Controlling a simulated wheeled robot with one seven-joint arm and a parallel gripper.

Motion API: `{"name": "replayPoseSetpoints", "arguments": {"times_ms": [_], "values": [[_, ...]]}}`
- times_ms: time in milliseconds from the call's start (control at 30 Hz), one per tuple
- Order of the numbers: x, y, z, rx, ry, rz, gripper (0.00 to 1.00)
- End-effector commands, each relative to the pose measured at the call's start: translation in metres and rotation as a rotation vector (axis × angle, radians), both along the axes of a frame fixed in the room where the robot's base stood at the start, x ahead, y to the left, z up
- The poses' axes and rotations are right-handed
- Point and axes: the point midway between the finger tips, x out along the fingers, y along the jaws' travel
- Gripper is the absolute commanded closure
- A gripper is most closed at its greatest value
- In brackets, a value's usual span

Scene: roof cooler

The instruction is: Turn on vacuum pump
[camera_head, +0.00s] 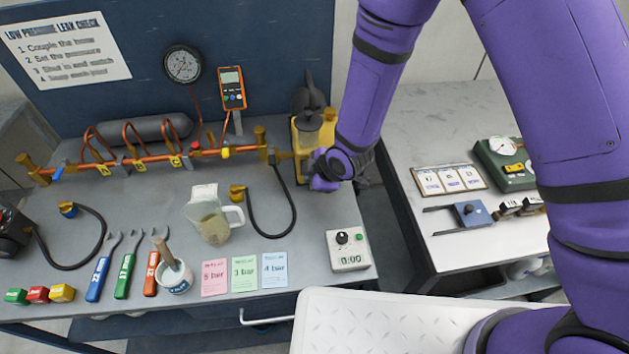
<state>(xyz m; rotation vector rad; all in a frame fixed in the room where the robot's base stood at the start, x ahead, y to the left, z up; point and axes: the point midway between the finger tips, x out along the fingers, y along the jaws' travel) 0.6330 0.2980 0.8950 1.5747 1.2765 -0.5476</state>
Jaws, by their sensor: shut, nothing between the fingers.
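A yellow unit with a black motor-like top (308,120) stands at the back right of the grey bench; it looks like the vacuum pump, but I see no label on it. My purple arm comes down from the top right and ends just in front and to the right of this unit. My gripper (362,168) is small and dark beside the wrist, partly hidden by it, and appears shut and empty. I cannot tell whether it touches the unit. The wrist covers the unit's lower right side, and no switch is clear to see.
A copper pipe manifold (140,160) runs left of the yellow unit, with a black hose (290,215) in front. A jug (212,215), wrenches, cards and a timer box (347,250) stand on the bench (130,215). A second table (440,130) holds a green gauge box (503,163).

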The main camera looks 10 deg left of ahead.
Motion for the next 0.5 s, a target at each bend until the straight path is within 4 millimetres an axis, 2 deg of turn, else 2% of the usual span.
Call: {"name": "replayPoseSetpoints", "arguments": {"times_ms": [500], "values": [[0.0060, 0.0013, -0.0022, -0.001, 0.000, -0.001, 1.00]]}}
